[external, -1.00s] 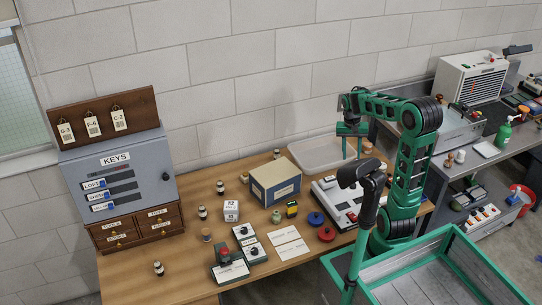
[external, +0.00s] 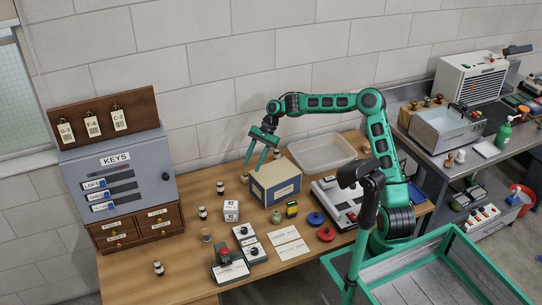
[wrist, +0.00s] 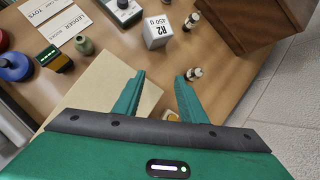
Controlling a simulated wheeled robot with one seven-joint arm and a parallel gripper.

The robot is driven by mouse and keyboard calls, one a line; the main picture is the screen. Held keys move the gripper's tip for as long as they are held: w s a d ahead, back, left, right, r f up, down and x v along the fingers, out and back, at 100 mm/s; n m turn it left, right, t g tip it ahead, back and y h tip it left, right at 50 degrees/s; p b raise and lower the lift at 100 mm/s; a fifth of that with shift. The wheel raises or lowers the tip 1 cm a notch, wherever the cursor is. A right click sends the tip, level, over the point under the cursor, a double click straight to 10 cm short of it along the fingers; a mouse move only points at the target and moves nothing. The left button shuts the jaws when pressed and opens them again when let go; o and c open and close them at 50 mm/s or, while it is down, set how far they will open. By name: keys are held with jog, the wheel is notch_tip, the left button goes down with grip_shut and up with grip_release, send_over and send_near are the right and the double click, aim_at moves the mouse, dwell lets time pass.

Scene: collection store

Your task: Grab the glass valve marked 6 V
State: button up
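Several small dark-topped valves with pale bands stand upright on the wooden table, and I cannot read 6 V on any of them. One valve (external: 203,213) is left of the white cube, another valve (external: 220,188) is behind it, and a third valve (external: 158,268) is near the front. My gripper (external: 255,167) is open and empty, pointing down above the table near the blue and cream box. In the wrist view, one valve (wrist: 194,74) shows beside the right fingertip and another valve (wrist: 192,18) farther off. Something small between the fingers is partly hidden by my gripper.
The blue and cream box (external: 276,183) stands close by my fingers. A white cube (external: 231,211) marked R2 450 g, a green jar (external: 276,216) and a grey key cabinet (external: 120,180) are around. A clear tray (external: 325,152) lies at the back right.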

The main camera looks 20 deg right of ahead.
jog(key=w+a+r+m+y, duration=0.5)
jog(key=w+a+r+y, duration=0.2)
jog(key=w+a, duration=0.15)
send_near(220, 187)
jog(key=w+a+r, duration=0.2)
jog(key=a, duration=0.1)
jog(key=shift+g, duration=0.3)
jog(key=x, duration=0.5)
jog(key=shift+s+f, duration=0.3)
jog(key=shift+f+x, duration=0.2)
jog(key=shift+x, duration=1.1)
jog(key=shift+f+x, duration=0.15)
jog(key=shift+x, duration=1.2)
jog(key=shift+d, duration=0.15)
grip_shut()
